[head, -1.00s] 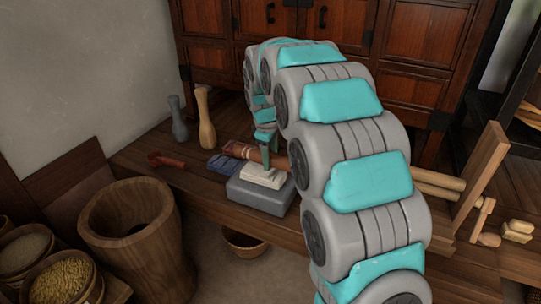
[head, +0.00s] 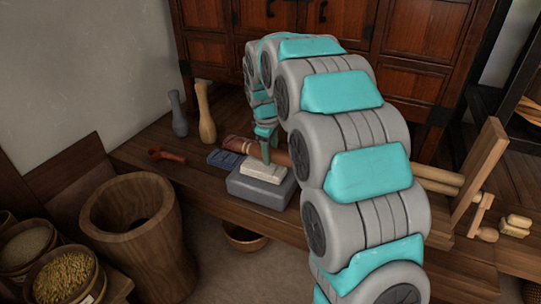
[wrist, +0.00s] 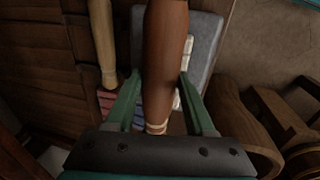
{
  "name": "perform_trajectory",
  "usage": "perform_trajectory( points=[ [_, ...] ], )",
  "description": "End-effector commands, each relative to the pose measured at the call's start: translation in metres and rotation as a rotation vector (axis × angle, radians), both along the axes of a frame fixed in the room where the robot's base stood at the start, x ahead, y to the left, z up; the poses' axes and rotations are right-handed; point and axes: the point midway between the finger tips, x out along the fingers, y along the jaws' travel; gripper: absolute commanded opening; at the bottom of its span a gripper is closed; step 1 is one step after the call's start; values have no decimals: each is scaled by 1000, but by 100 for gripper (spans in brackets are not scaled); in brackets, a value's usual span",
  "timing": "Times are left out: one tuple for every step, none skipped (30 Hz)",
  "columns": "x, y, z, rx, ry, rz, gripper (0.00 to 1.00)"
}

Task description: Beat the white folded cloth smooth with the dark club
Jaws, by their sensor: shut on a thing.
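My gripper (head: 265,152) is shut on the dark reddish-brown club (head: 238,144). In the wrist view the club (wrist: 163,60) runs lengthwise between the two green fingers of my gripper (wrist: 160,100). The white folded cloth (head: 262,171) lies on a grey stone block (head: 258,192) on the low wooden bench. The club is above the cloth; I cannot tell whether they touch. In the wrist view the club covers most of the cloth, and only a white edge (wrist: 187,60) shows. My arm hides part of the club in the head view.
Grey and pale bottle-shaped pieces (head: 205,112) stand behind. A wooden mortar (head: 132,220) stands at front left.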

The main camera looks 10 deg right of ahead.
Motion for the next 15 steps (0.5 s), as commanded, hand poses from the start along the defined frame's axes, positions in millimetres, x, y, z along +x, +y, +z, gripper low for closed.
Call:
perform_trajectory(
  points=[
    [1,0,7,0,-3,0,0],
    [1,0,8,0,-3,0,0],
    [1,0,8,0,-3,0,0],
    [1,0,8,0,-3,0,0],
    [1,0,8,0,-3,0,0],
    [1,0,8,0,-3,0,0],
    [1,0,7,0,-3,0,0],
    [1,0,7,0,-3,0,0],
    [1,0,7,0,-3,0,0],
    [1,0,7,0,-3,0,0],
    [1,0,7,0,-2,0,0],
    [1,0,5,0,-2,0,0],
    [1,0,4,0,-2,0,0],
    [0,0,2,0,-1,0,0],
    [0,0,-2,-1,-1,0,0]
  ],
)
